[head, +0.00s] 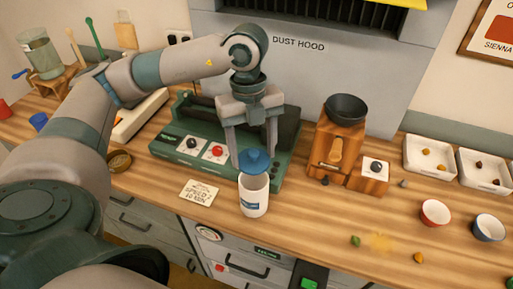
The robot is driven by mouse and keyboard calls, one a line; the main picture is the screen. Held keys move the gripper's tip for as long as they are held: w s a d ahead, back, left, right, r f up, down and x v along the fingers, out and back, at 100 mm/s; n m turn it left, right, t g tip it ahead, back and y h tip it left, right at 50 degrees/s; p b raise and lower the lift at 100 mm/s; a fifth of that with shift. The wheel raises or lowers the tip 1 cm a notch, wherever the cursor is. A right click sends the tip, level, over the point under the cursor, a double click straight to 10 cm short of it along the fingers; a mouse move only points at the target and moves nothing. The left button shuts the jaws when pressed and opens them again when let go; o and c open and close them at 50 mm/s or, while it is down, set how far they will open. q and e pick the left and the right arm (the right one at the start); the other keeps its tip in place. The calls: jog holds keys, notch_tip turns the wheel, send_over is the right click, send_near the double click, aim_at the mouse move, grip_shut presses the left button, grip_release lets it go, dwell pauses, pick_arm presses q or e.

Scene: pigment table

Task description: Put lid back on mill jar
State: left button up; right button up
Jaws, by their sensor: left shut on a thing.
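The white mill jar (255,199) with a blue label stands upright on the wooden counter in front of the green mill. My left gripper (254,148) points down above the jar and is shut on the blue lid (257,160). The lid is over the jar's mouth; a pale part of the jar's rim shows below it. I cannot tell whether the lid touches the jar. My right gripper is not in view.
The green roller mill (185,160) stands just behind the jar. A note card (199,193) lies left of it. The wooden grinder (338,147) stands to the right. A red bowl (434,213), a blue bowl (488,228) and white trays (430,172) are farther right.

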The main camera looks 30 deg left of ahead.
aim_at(253, 162)
pick_arm(q)
jog(key=shift+d, duration=0.1)
jog(key=shift+f, duration=0.1)
dwell(0.4)
jog(key=shift+f+b, duration=1.25)
jog(key=shift+f, duration=0.75)
jog(key=shift+f+b, duration=1)
jog(key=shift+f, duration=0.05)
jog(key=shift+b, duration=0.3)
jog(key=shift+f+b, duration=0.15)
jog(key=shift+b, duration=0.35)
dwell(0.8)
dwell(0.4)
